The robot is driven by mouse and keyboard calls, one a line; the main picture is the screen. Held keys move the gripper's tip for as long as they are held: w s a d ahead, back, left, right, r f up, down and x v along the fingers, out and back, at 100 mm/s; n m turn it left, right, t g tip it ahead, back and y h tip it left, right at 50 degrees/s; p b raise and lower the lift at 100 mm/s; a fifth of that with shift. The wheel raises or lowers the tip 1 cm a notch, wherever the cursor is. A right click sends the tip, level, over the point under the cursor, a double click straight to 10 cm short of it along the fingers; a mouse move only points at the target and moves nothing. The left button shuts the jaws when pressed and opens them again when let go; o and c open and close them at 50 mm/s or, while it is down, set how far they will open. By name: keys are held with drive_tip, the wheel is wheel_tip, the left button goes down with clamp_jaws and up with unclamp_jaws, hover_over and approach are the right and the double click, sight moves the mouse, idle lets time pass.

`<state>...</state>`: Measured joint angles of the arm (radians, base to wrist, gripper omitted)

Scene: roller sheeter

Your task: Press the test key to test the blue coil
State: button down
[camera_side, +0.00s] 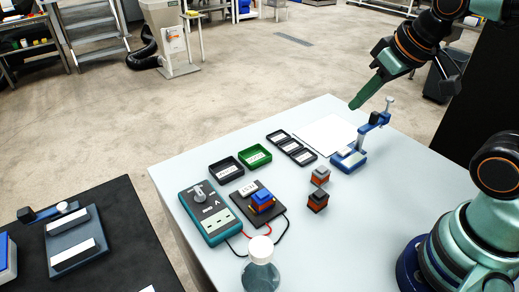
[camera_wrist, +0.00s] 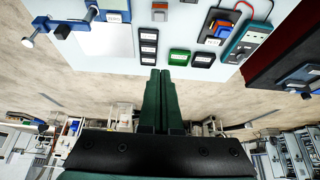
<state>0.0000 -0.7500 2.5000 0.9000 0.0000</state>
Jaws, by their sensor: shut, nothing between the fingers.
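The blue coil (camera_side: 262,201), with orange at its base, sits on the dark test plate (camera_side: 240,205). A white labelled patch (camera_side: 248,187) is at the plate's back edge; I cannot make out whether it is the test key. The teal meter (camera_side: 207,213) lies left of the plate, with red and black wires near the plate; it also shows in the wrist view (camera_wrist: 250,38). My gripper (camera_side: 354,106) is shut and empty, high above the table's back right, well away from the plate. Its closed fingers (camera_wrist: 159,73) point toward the table in the wrist view.
A green tray (camera_side: 254,156), a black tray (camera_side: 226,170) and a three-part black tray (camera_side: 291,147) stand behind the plate.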

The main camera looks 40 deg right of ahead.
drive_tip(key=shift+w, duration=0.1)
idle(0.3)
drive_tip(key=n+g, duration=0.6)
drive_tip(key=n, duration=1.2)
hover_over(249, 189)
wheel_tip(249, 189, down, 9)
drive_tip(key=shift+r, duration=0.15)
wheel_tip(249, 189, down, 14)
drive_tip(key=shift+f, duration=0.1)
